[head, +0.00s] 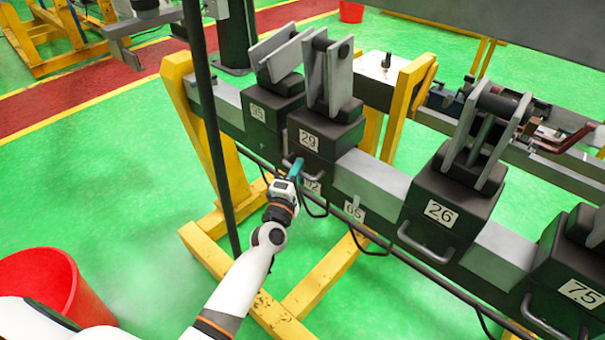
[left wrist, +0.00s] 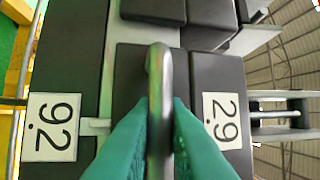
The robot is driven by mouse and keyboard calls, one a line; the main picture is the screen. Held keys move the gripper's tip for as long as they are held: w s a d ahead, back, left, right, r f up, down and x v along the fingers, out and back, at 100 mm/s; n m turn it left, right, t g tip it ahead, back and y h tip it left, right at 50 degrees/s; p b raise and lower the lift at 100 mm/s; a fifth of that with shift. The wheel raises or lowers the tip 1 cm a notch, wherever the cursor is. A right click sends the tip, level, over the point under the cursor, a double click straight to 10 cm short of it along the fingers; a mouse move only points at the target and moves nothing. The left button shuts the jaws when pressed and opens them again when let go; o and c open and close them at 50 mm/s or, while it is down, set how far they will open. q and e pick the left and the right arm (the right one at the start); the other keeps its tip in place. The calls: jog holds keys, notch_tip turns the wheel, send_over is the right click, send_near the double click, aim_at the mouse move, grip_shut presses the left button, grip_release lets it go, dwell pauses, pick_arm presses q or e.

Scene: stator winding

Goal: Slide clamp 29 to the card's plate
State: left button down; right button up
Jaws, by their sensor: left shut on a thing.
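Clamp 29 (head: 345,135) is a dark block with grey upright plates, sitting on the grey rail beside another clamp on its left. Its number label (left wrist: 222,120) shows sideways in the left wrist view. My left gripper (head: 295,170) has teal fingers shut on the clamp's front handle (left wrist: 159,75), one finger on each side of the bar. A white plate reading 92 (head: 313,185) is on the rail's front just below, partly hidden by the gripper; it also shows in the left wrist view (left wrist: 52,127). Plate 65 (head: 353,210) is to its right. I cannot make out a card.
A clamp with a hard-to-read label (head: 258,112) stands close on the left. Bare rail (head: 372,180) lies between clamp 29 and clamp 26 (head: 440,212). Clamp 75 (head: 580,292) is farther right. A dark upright pole (head: 212,130) stands left of my arm.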

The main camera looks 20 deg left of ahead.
pick_arm(q)
jog(key=c, duration=1.5)
grip_release()
jog(key=shift+s+d, duration=0.15)
jog(key=shift+d, duration=0.15)
jog(key=shift+o, duration=0.2)
jog(key=shift+a, duration=0.1)
jog(key=shift+s+f, duration=0.15)
jog(key=shift+s, duration=0.1)
jog(key=s+f+b, duration=0.1)
jog(key=s+b, duration=0.1)
jog(key=s, duration=0.9)
jog(key=shift+s+d+f+b, duration=0.15)
jog(key=shift+d+f+b, duration=0.2)
jog(key=shift+f, duration=0.1)
